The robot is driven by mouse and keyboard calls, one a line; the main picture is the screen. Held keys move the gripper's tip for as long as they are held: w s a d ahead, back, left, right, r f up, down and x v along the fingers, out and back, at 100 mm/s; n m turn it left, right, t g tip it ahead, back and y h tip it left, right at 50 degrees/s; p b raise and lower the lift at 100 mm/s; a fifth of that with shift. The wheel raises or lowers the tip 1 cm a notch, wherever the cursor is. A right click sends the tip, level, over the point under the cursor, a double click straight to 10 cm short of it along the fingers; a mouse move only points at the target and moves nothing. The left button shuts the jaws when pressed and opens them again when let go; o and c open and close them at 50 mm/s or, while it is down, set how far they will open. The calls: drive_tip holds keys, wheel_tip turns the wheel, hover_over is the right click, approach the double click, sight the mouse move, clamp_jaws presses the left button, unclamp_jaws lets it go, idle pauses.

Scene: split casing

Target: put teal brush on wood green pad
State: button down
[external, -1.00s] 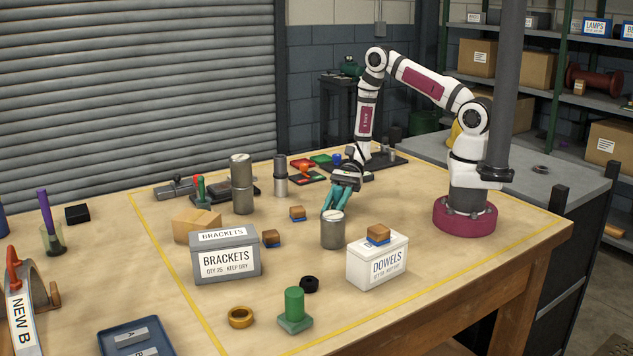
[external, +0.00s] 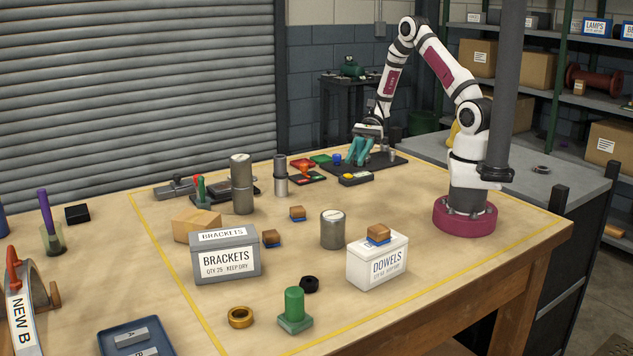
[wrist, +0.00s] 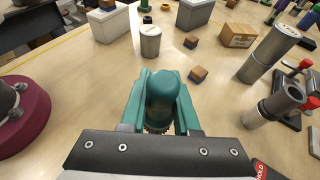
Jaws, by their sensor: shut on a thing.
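My gripper (external: 361,152) is shut on a teal, round-topped thing that looks like the teal brush (wrist: 163,95). In the wrist view the brush stands between the teal fingers of my gripper (wrist: 163,105), and a dark ribbed part shows below it. In the external view the fingers are over the dark mat at the back of the table, and the brush cannot be told apart from them. A flat green pad (external: 320,159) lies left of my gripper, among red and dark pads. I cannot tell whether it is the wood green pad.
A dark mat (external: 393,163) with several short pegs lies under my gripper. A black and yellow pad (external: 356,178) lies just in front. Metal cylinders (external: 241,184), a short can (external: 333,230), and grey (external: 225,255) and white (external: 377,262) boxes stand nearer the front.

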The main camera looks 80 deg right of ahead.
drive_tip(key=shift+s+d+r, duration=0.1)
drive_tip(key=shift+d+r, duration=0.05)
drive_tip(key=shift+d, duration=0.1)
drive_tip(key=w+a+r+n+g, duration=0.1)
drive_tip(key=w+a, duration=1)
drive_tip(key=a, duration=0.4)
drive_tip(key=w+a+r+n+g, duration=0.1)
drive_tip(key=w+a+r, duration=0.15)
drive_tip(key=a, duration=1.45)
hover_over(295, 308)
wheel_tip(295, 308, down, 3)
drive_tip(key=shift+g, duration=0.4)
drive_tip(key=f, duration=0.2)
drive_tip(key=a+f, duration=0.1)
drive_tip(key=shift+w+a+f, duration=0.1)
drive_tip(key=shift+w+f, duration=0.15)
drive_tip(key=shift+f, duration=0.15)
